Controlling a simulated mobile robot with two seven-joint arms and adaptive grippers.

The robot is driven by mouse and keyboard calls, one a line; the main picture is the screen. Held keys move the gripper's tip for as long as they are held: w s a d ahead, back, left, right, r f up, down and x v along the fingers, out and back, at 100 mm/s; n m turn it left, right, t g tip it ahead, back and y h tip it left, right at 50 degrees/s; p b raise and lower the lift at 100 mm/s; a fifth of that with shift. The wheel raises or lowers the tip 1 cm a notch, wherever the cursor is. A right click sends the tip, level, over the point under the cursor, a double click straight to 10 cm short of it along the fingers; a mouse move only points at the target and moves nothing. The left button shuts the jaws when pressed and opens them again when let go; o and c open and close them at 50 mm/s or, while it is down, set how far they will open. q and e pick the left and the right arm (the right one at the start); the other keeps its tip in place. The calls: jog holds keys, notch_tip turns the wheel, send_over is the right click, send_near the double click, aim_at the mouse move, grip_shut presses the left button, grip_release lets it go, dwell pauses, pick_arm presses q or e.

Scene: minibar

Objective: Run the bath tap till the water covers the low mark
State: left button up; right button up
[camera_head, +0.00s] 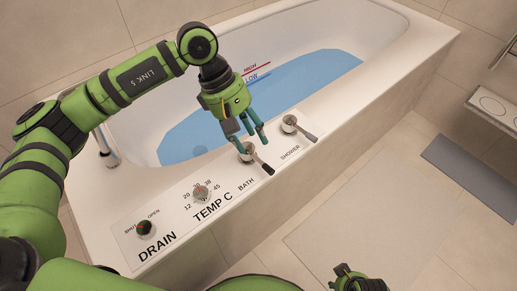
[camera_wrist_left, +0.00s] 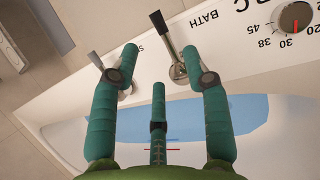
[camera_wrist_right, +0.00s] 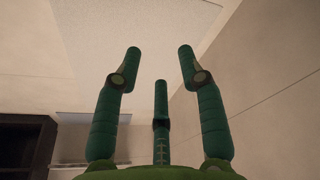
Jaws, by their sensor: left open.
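The bath lever (camera_head: 262,163) is a dark-handled metal lever on the white tub rim, beside the word BATH. My left gripper (camera_head: 250,140) is open over it. In the left wrist view the lever (camera_wrist_left: 162,32) shows between the spread fingers, its base near the right-hand finger; contact is unclear. Blue water (camera_head: 290,88) lies in the tub. Its edge is close to the blue LOW mark (camera_head: 257,78); I cannot tell whether it covers it. A red mark (camera_head: 257,67) is above. My right gripper (camera_head: 358,282) is at the bottom edge, open and empty in its wrist view (camera_wrist_right: 158,50).
The shower lever (camera_head: 300,127) is close right of my left gripper. The temperature knob (camera_head: 201,192) and the drain knob (camera_head: 146,228) are on the rim to the left. A pale mat (camera_head: 375,215) and a grey mat (camera_head: 475,175) lie on the floor.

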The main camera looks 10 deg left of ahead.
pick_arm(q)
jog(key=shift+v, duration=1.75)
